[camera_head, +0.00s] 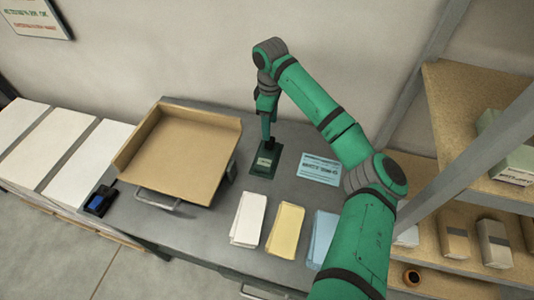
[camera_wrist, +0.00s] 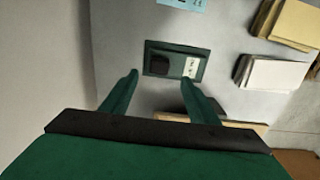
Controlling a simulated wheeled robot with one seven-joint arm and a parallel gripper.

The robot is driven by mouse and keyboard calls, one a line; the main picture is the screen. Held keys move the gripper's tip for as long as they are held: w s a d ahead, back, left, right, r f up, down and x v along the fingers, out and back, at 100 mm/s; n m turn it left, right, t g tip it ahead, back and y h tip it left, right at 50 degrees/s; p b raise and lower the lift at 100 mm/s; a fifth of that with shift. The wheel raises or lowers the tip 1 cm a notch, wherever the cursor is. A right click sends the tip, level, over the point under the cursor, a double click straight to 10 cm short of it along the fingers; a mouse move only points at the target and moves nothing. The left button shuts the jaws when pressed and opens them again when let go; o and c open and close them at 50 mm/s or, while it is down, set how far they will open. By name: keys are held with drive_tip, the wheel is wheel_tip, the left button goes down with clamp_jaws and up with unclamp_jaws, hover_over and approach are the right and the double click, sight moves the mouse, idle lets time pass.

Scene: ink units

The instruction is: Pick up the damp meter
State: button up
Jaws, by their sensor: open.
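The likely damp meter (camera_head: 265,163) is a small dark green block with a pale label panel, lying on the grey bench top beside the tray. In the wrist view the green block (camera_wrist: 151,58) shows a black part and a white panel with marks. No readable name confirms what it is. My gripper (camera_head: 268,137) points down just above and behind it. In the wrist view my gripper (camera_wrist: 159,77) is open, with nothing between its fingers. The block lies just beyond the fingertips; I cannot tell whether they touch it.
A tan tray (camera_head: 183,150) stands close on the left. A blue printed card (camera_head: 319,169) lies to the right. White (camera_head: 248,218), yellow (camera_head: 285,229) and blue (camera_head: 321,238) stacks line the front. A small black device with a blue top (camera_head: 99,201) sits far left. Shelving (camera_head: 470,110) stands right.

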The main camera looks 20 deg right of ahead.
sight(267, 154)
wheel_tip(267, 154, down, 3)
drive_tip(key=shift+r, duration=0.1)
drive_tip(key=shift+d+f, duration=0.1)
drive_tip(key=shift+f, duration=2.6)
drive_tip(key=c, duration=1.3)
